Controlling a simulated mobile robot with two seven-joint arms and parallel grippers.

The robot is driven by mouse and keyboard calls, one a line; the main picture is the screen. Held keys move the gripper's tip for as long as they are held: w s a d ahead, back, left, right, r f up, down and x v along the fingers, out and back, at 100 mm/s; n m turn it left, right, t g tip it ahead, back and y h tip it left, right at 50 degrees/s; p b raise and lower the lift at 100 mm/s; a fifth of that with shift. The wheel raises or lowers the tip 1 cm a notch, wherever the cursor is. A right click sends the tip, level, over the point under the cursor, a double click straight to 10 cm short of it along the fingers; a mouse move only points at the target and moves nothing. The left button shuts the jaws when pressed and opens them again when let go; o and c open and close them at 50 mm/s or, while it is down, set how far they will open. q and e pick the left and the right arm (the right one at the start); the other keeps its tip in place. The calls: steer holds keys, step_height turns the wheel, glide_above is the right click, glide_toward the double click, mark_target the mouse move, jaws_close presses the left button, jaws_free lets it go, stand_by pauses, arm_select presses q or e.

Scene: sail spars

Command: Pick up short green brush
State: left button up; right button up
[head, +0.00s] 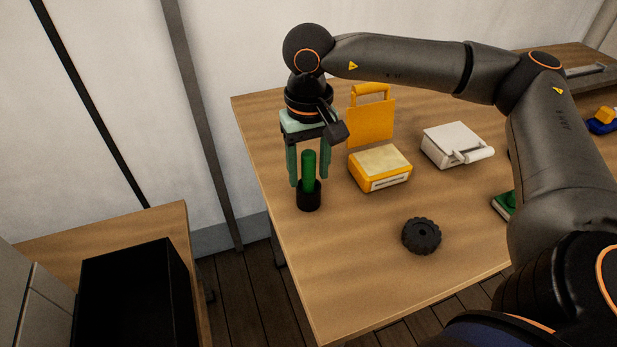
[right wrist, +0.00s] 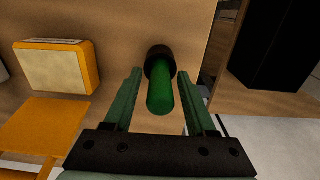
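The short green brush (head: 309,170) stands upright on the table, a green handle above a black lower end (head: 309,197). In the right wrist view the green handle (right wrist: 160,97) points toward the camera, with the black part (right wrist: 158,62) beyond it. My right gripper (head: 308,181) is above the brush, pointing down, with its green fingers on either side of the handle. In the right wrist view the fingers (right wrist: 158,76) are apart, with a gap on both sides of the handle. My left gripper is not in view.
A green object (head: 504,206) lies partly behind my arm. A black bin (head: 137,295) is at lower left. The table's front area is clear.

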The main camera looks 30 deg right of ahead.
jaws_close()
steer(key=shift+r, duration=0.1)
stand_by(0.4)
step_height(320, 180, up, 10)
steer(key=shift+f, duration=0.1)
